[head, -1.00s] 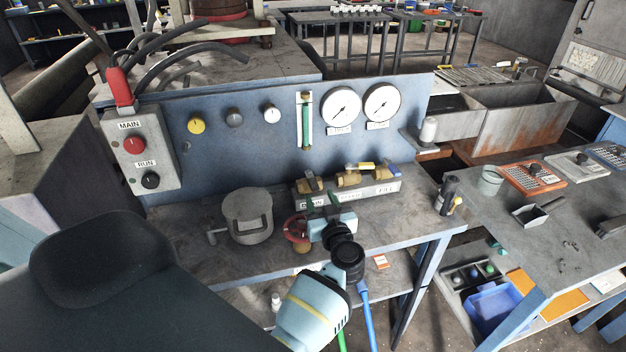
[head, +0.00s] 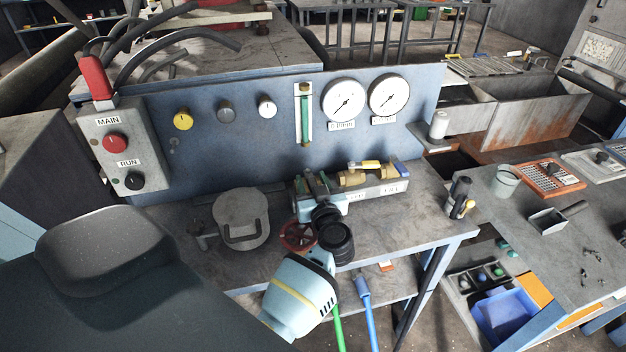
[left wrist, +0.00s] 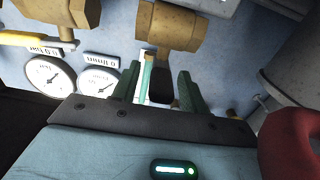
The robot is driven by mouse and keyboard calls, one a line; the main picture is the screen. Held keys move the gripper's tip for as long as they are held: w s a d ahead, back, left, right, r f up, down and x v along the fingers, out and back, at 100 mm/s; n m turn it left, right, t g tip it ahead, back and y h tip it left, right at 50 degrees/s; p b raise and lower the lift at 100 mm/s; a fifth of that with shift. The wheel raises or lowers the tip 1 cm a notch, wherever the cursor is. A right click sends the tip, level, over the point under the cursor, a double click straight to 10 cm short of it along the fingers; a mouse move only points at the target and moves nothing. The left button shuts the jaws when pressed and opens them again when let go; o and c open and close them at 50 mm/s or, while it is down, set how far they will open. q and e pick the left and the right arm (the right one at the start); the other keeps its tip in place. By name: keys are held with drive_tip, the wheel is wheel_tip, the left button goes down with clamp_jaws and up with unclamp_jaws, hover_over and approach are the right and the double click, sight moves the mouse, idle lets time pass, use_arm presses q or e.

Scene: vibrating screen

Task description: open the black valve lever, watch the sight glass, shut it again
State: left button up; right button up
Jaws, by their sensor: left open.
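My left gripper (head: 317,182) is at the left valve of the manifold on the bench. In the left wrist view the gripper (left wrist: 157,88) is open, with a green finger on each side of the black valve lever (left wrist: 160,90). I see gaps between lever and fingers; contact cannot be told. A brass valve body (left wrist: 167,25) is just above it in that view. In the head view the gripper mostly hides this valve and lever. The sight glass (head: 304,115), a tube with green in it, stands upright on the blue panel. My right gripper is not in view.
A brass valve (head: 350,178) and a yellow lever (head: 370,164) sit to the right on the manifold. A red handwheel (head: 297,236) is close below my gripper. A grey lidded pot (head: 241,218) stands left. Two gauges (head: 344,101) are on the panel.

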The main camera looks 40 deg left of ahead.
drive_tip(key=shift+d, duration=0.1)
use_arm(q)
drive_tip(key=shift+s, duration=0.1)
drive_tip(key=shift+c, duration=1.1)
clamp_jaws()
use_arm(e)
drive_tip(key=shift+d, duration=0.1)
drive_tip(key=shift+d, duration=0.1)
